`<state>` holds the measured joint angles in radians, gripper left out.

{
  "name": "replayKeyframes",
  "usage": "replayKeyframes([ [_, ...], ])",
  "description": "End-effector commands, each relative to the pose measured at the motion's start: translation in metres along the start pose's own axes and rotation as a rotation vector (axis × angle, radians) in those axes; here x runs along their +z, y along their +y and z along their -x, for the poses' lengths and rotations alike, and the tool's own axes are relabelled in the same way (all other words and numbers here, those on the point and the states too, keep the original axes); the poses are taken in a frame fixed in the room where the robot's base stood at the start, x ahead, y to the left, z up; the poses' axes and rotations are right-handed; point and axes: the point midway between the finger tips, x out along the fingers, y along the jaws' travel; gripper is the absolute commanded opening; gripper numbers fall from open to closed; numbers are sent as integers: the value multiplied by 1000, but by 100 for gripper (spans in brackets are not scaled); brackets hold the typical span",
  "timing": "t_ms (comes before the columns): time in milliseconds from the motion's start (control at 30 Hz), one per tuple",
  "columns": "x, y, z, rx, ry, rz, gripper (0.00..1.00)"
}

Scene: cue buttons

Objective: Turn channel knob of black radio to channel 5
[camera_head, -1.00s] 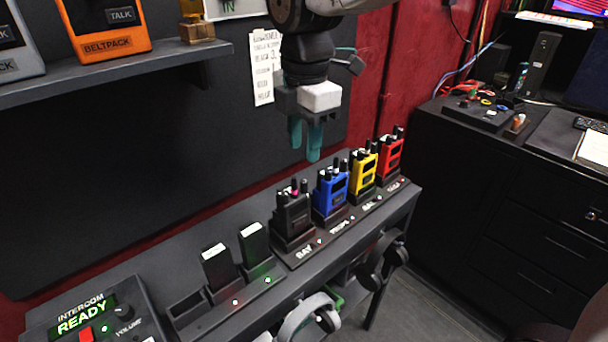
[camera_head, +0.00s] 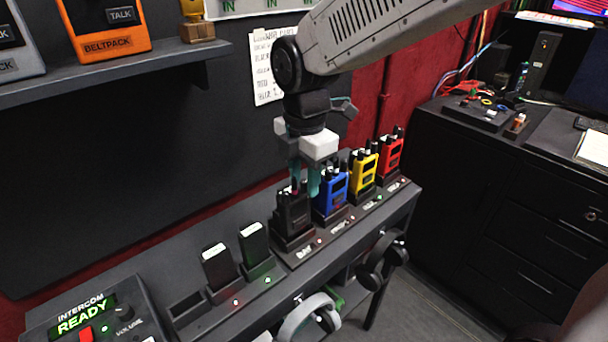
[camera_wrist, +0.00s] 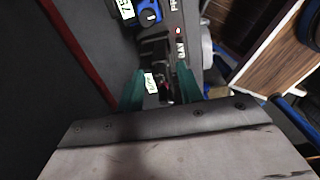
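The black radio (camera_head: 292,218) stands upright in its charger slot, left of the blue radio. My gripper (camera_head: 304,186) points down with its teal fingers at the top of the black radio. In the wrist view the fingers (camera_wrist: 160,84) are spread apart. The radio's dark top and a small pale label (camera_wrist: 151,83) show between them. A small reddish mark (camera_wrist: 168,89) shows by the right finger, perhaps on a knob. I cannot read the channel setting, and the fingers hide part of the knobs in the head view.
The blue radio (camera_head: 331,192) is close beside my right finger. Yellow (camera_head: 363,170) and red (camera_head: 390,156) radios stand farther right. Two black handsets sit left, with an intercom box (camera_head: 88,318) beyond. Headphones (camera_head: 309,317) hang below the front edge.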

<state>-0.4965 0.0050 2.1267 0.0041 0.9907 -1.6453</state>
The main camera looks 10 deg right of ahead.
Motion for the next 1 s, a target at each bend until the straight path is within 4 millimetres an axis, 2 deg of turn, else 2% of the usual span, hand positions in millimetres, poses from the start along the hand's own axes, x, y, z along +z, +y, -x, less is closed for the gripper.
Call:
replayKeyframes([
  [33,0,0,0,0,0,0,25],
  [100,0,0,0,0,0,0,6],
  [133,0,0,0,0,0,0,0],
  [367,0,0,0,1,-1,-35,0],
  [667,0,0,1,1,-7,-263,0],
  [967,0,0,1,2,-7,-280,0],
  [1000,0,0,1,2,-7,-280,19],
])
